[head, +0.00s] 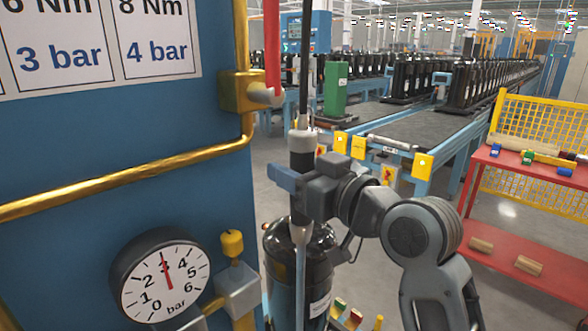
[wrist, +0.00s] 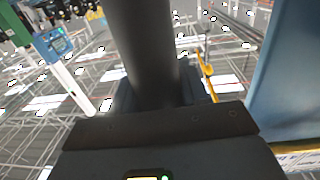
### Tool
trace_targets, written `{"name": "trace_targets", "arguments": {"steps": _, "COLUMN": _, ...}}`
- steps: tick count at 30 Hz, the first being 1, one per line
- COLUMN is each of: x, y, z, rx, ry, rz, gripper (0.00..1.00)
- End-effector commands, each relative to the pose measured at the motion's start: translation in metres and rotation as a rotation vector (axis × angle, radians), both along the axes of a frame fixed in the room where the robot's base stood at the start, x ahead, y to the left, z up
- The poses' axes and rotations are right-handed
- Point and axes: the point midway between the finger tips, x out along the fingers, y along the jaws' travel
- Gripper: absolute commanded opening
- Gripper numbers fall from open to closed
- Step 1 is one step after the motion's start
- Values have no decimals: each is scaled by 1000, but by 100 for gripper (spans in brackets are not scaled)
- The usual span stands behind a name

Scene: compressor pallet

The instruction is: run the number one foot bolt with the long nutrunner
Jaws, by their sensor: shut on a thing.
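My gripper (head: 303,188) is shut on the long nutrunner, an upright tool with a dark body (head: 302,157) and a thin grey shaft (head: 301,255) below. The shaft passes in front of a black compressor (head: 318,262) and leaves the head view at the bottom, so its tip is out of sight. The foot bolts are not visible. In the wrist view the dark tool body (wrist: 145,50) rises from the jaws (wrist: 155,125). A round pressure gauge (head: 163,278) on the blue panel has its red needle near 3 bar.
The blue panel (head: 120,140) stands close on the left, with a yellow pipe (head: 125,178), a yellow knob (head: 232,243) and a card (head: 105,45) pairing 6 Nm with 3 bar and 8 Nm with 4 bar. A red shelf (head: 530,168) stands right. Compressors line the conveyor (head: 400,130) behind.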

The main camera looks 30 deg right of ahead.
Motion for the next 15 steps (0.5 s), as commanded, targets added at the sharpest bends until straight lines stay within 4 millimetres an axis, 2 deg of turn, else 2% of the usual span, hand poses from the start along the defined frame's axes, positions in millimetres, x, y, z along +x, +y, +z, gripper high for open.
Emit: {"name": "trace_targets", "arguments": {"steps": 15, "x": 0, "y": 0, "z": -4, "rx": 1, "ry": -2, "rz": 0, "gripper": 0}}
